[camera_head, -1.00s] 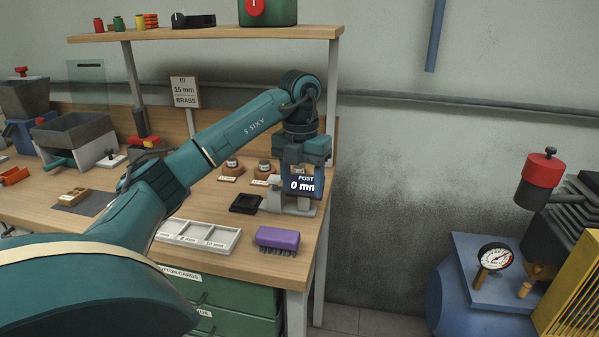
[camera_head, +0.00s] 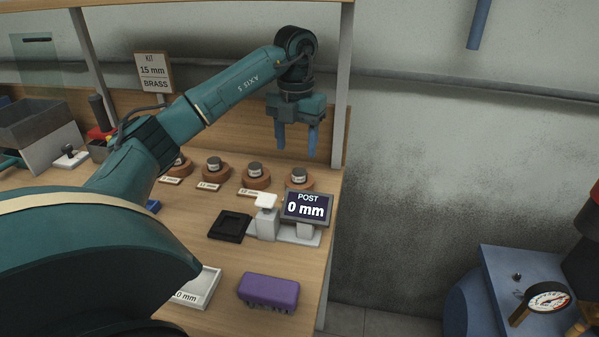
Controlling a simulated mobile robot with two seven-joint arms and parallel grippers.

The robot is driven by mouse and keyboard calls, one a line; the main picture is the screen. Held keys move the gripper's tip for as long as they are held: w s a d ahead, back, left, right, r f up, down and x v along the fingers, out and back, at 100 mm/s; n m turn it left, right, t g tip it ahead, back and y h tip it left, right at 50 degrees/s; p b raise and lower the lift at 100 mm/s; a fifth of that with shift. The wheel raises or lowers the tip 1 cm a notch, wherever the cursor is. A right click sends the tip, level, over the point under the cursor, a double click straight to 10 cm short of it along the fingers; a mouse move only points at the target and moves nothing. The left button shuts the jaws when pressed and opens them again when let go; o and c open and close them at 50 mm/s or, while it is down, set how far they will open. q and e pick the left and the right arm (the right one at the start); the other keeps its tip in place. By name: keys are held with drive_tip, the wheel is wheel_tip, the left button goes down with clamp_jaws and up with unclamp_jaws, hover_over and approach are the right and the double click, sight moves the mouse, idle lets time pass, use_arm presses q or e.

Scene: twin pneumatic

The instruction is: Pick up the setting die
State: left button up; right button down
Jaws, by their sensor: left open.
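The rightmost die (camera_head: 299,176) is beside the display. To its left are another die (camera_head: 255,171), a third (camera_head: 214,165), and one partly behind my left arm. Small label cards lie in front of some; their text is hard to read. My left gripper (camera_head: 297,150) points down with its blue fingers apart and empty. In the picture it is just above the rightmost die, with a gap between them. My right gripper is out of view.
A display (camera_head: 307,208) reads "POST 0 mm" beside a white post (camera_head: 266,202). A black square tray (camera_head: 230,226), a purple brush (camera_head: 268,291) and a white tray (camera_head: 207,287) lie nearer. A sign (camera_head: 154,72) reads "KIT 15 mm BRASS". A shelf leg (camera_head: 342,90) stands right of the gripper.

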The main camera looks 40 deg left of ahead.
sight(299, 171)
use_arm(q)
drive_tip(key=shift+f, duration=0.95)
drive_tip(key=f, duration=0.5)
drive_tip(key=shift+w, duration=0.35)
drive_tip(key=shift+c, duration=0.4)
clamp_jaws()
